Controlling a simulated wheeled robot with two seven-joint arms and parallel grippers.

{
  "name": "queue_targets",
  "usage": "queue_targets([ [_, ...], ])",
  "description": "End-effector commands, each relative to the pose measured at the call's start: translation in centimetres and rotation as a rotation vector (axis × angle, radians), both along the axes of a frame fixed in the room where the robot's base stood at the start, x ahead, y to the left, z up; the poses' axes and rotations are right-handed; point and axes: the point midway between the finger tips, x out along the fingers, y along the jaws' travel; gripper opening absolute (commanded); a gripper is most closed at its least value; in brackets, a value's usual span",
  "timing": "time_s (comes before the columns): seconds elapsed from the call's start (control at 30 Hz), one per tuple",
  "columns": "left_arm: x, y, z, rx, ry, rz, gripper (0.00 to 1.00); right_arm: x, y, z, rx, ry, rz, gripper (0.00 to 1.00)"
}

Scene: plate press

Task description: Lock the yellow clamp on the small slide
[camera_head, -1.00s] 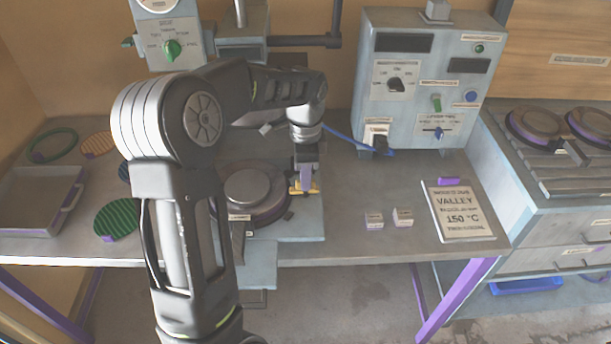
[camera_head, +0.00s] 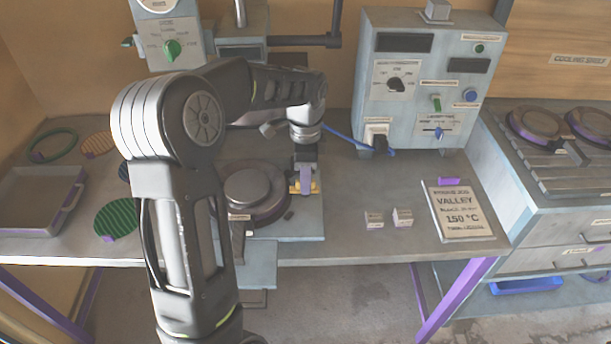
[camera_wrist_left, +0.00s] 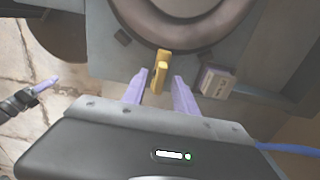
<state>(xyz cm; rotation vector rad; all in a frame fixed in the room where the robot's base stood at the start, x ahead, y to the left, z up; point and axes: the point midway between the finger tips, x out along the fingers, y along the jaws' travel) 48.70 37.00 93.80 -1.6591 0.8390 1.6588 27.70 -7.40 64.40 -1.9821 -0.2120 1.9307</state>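The yellow clamp (camera_head: 294,187) is at the right side of the round plate press (camera_head: 248,187), partly hidden by my left gripper (camera_head: 304,180) in the head view. In the left wrist view, the yellow clamp (camera_wrist_left: 161,72) stands up between the two purple fingers of my left gripper (camera_wrist_left: 160,85). The fingers are apart, with a gap on each side of the clamp; the left finger is closer to it. The small slide cannot be told apart clearly. A dark gripper with a purple finger, apparently my right gripper (camera_wrist_left: 40,90), shows at the left edge of the wrist view.
A small labelled block (camera_wrist_left: 216,82) sits just right of the fingers in the wrist view. Two small blocks (camera_head: 402,217) and a sign (camera_head: 459,212) lie on the right of the table. A control box (camera_head: 425,85) with a blue cable stands behind.

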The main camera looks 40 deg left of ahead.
Motion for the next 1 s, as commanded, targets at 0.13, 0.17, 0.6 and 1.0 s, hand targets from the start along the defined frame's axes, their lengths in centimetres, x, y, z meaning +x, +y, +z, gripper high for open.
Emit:
queue_targets([
  [0.13, 0.0, 0.0, 0.0, 0.000, 0.000, 0.001, 0.35, 0.0, 0.0, 0.0, 0.000, 0.000, 0.000, 0.36],
  [0.17, 0.0, 0.0, 0.1, 0.000, 0.000, 0.001, 0.35, 0.0, 0.0, 0.0, 0.000, 0.000, 0.000, 0.36],
  [0.6, 0.1, 0.0, 5.8, 0.001, -0.003, 0.000, 0.35, 0.1, 0.0, -0.6, 0.002, -0.003, 0.000, 0.36],
  [1.0, 0.0, 0.0, 7.8, 0.000, 0.000, 0.000, 0.35, 0.1, 0.0, -0.6, 0.002, -0.003, 0.001, 0.36],
])
